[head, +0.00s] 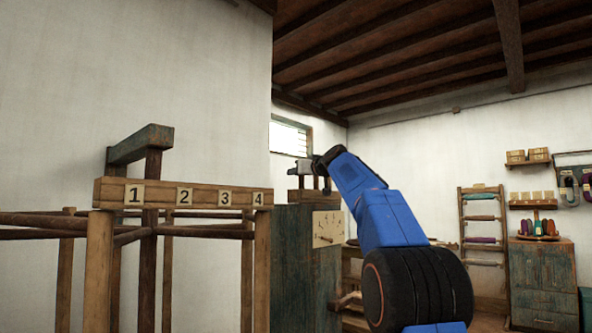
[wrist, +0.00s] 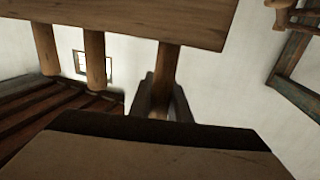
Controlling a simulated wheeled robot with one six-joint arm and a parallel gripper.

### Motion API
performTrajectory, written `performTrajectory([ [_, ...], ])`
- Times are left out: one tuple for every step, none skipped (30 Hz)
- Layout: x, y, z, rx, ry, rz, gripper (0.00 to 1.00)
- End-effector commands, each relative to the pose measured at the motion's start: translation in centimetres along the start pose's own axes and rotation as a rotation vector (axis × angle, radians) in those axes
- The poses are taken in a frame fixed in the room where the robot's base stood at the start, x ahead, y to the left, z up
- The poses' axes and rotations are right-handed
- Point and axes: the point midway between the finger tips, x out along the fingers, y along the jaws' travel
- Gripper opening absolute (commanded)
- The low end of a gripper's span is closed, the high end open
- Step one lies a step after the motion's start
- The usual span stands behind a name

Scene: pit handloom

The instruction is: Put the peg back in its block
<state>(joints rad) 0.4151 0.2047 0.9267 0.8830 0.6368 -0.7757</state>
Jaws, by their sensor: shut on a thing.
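The wooden block (wrist: 120,15) fills the top of the wrist view, which looks upside down. Two round pegs (wrist: 95,60) stand in it to the left. My gripper (wrist: 158,104) is shut on another round peg (wrist: 167,72), right of those two. The held peg's far end meets the block's edge in the picture; whether it sits in a hole is hidden. In the head view my gripper (head: 303,168) is small, at the top of the dark cabinet, close to a small brown wooden piece with upright pegs (head: 302,184).
The dark cabinet (head: 300,250) stands mid-picture with a pale dial plate (head: 327,229) on it. A wooden frame with a numbered beam (head: 180,195) stands to the left. A ladder rack (head: 482,225) and a drawer cabinet (head: 545,280) are at the right.

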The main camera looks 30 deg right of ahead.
Motion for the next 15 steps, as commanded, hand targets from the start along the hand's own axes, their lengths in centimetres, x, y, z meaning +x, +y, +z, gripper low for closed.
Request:
performTrajectory([
  [0.0, 0.0, 0.3, 0.002, -0.001, 0.0, 0.0],
  [0.0, 0.0, 0.5, 0.002, 0.0, 0.001, 0.0],
  [0.0, 0.0, 0.7, 0.001, 0.0, 0.001, 0.0],
  [0.0, 0.0, 0.9, 0.001, -0.001, 0.001, 0.0],
  [0.0, 0.0, 1.1, 0.002, -0.001, 0.001, 0.0],
  [0.0, 0.0, 1.3, 0.001, -0.001, 0.0, 0.0],
  [0.0, 0.0, 1.5, 0.001, -0.001, 0.0, 0.0],
  [0.0, 0.0, 1.6, 0.001, -0.001, -0.001, 0.0],
  [0.0, 0.0, 1.9, 0.002, -0.001, -0.001, 0.0],
  [0.0, 0.0, 2.0, 0.001, -0.001, 0.0, 0.0],
  [0.0, 0.0, 2.1, 0.001, -0.001, 0.0, 0.0],
  [0.0, 0.0, 2.3, 0.001, 0.0, 0.0, 0.0],
  [0.0, 0.0, 2.5, 0.001, 0.0, 0.0, 0.0],
  [0.0, 0.0, 2.6, 0.002, 0.0, 0.0, 0.0],
  [0.0, 0.0, 2.8, 0.001, 0.0, 0.0, 0.0],
])
